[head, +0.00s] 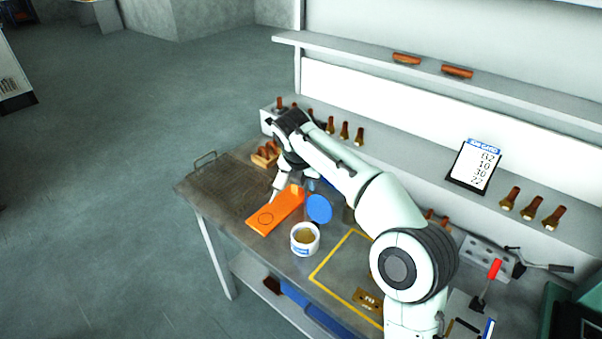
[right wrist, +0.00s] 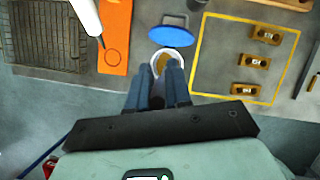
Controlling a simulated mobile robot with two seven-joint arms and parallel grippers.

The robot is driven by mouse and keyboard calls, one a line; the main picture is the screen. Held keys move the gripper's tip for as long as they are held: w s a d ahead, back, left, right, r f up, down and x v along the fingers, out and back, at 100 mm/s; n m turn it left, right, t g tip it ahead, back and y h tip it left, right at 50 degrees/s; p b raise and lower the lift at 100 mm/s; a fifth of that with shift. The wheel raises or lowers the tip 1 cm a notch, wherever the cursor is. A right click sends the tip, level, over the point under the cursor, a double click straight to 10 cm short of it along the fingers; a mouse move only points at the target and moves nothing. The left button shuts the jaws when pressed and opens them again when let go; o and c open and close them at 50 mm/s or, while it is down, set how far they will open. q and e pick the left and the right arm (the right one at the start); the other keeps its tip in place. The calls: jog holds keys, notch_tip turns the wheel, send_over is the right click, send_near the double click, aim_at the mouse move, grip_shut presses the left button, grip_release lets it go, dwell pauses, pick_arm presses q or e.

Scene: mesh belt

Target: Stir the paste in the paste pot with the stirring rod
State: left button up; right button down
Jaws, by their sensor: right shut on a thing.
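The paste pot (head: 305,240) is a white open tub with tan paste (head: 304,236) in it, standing on the bench. A round blue lid (head: 319,209) is just behind it. My left gripper cannot be made out.
An orange board (head: 272,216) with a circle lies left of the pot, and a dark mesh tray (head: 222,190) lies farther left. A yellow outline (head: 328,260) with brass blocks is to the right. A white pointed part (right wrist: 87,16) overhangs the orange board in the right wrist view.

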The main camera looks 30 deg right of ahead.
aim_at(306, 199)
jog(key=shift+s+r, duration=0.1)
jog(key=shift+s, duration=0.15)
jog(key=shift+r, duration=0.1)
jog(key=shift+a+f, duration=0.1)
jog(key=shift+f, duration=0.15)
jog(key=shift+w+f, duration=0.15)
jog(key=shift+f, duration=0.7)
jog(key=shift+s+f, duration=0.2)
jog(key=shift+f, duration=0.7)
pick_arm(q)
jog(key=shift+s+f+b, duration=0.6)
jog(key=shift+s+f, duration=0.2)
jog(key=shift+s, duration=0.2)
pick_arm(e)
jog(key=shift+w+f, duration=0.1)
jog(key=shift+f, duration=1.3)
pick_arm(q)
jog(key=shift+w, duration=0.1)
